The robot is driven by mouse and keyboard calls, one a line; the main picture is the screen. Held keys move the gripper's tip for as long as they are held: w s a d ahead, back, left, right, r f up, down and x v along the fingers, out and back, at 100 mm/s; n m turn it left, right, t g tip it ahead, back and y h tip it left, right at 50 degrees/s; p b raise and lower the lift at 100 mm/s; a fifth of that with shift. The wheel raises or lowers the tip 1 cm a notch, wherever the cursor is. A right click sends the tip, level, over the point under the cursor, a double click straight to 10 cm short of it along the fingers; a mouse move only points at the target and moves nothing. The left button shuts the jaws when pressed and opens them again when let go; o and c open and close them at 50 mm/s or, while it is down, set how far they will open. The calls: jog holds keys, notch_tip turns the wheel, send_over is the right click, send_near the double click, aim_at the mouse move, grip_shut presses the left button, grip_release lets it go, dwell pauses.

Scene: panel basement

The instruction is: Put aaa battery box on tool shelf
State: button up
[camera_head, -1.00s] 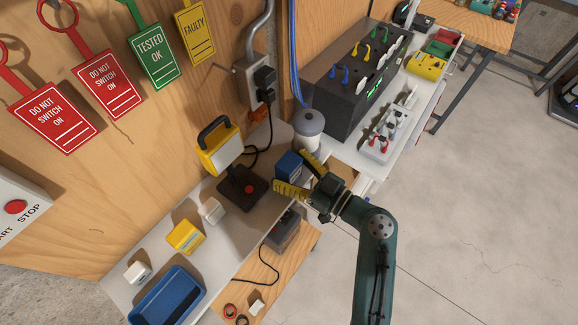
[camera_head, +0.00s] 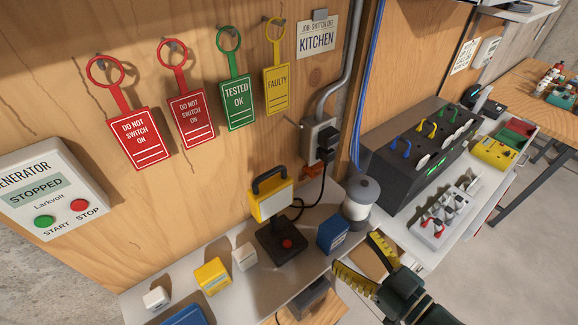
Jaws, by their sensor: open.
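A small blue box (camera_head: 333,232) stands upright on the pale tool shelf (camera_head: 253,286), between the black-based yellow lamp and the white spool. I cannot read a label on it, so I cannot confirm it is the aaa battery box. My gripper (camera_head: 369,264) is at the lower right with its yellow-padded fingers spread apart. It is empty, off the front edge of the shelf, to the right of and below the blue box in the picture, and apart from it.
A yellow lamp (camera_head: 271,203) and a white spool (camera_head: 361,197) flank the blue box. Left along the shelf are white boxes, a yellow box (camera_head: 212,276) and a blue bin (camera_head: 186,316). A black panel (camera_head: 418,145) and a grey switch tray (camera_head: 443,216) stand at the right.

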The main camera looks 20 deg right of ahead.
aim_at(331, 238)
jog(key=shift+h, duration=0.5)
jog(key=w+a+r, duration=0.1)
jog(key=r, duration=0.1)
jog(key=w+a+r, duration=0.1)
jog(key=w, duration=0.1)
jog(key=w+a+r, duration=0.1)
jog(key=r, duration=0.1)
jog(key=shift+w+a+r, duration=0.25)
jog(key=shift+a+r, duration=0.1)
jog(key=s+a+r+m+t+h, duration=0.1)
jog(key=a+r, duration=0.3)
jog(key=r, duration=0.4)
jog(key=s+a+r+m+t+h, duration=0.1)
jog(key=a+r+t, duration=0.2)
jog(key=r, duration=0.5)
jog(key=s+a+r+m+t+h, duration=0.1)
jog(key=a+r+t+h, duration=0.1)
jog(key=a+r, duration=0.3)
notch_tip(331, 238, up, 4)
jog(key=shift+s+f+m, duration=0.2)
jog(key=shift+m, duration=0.2)
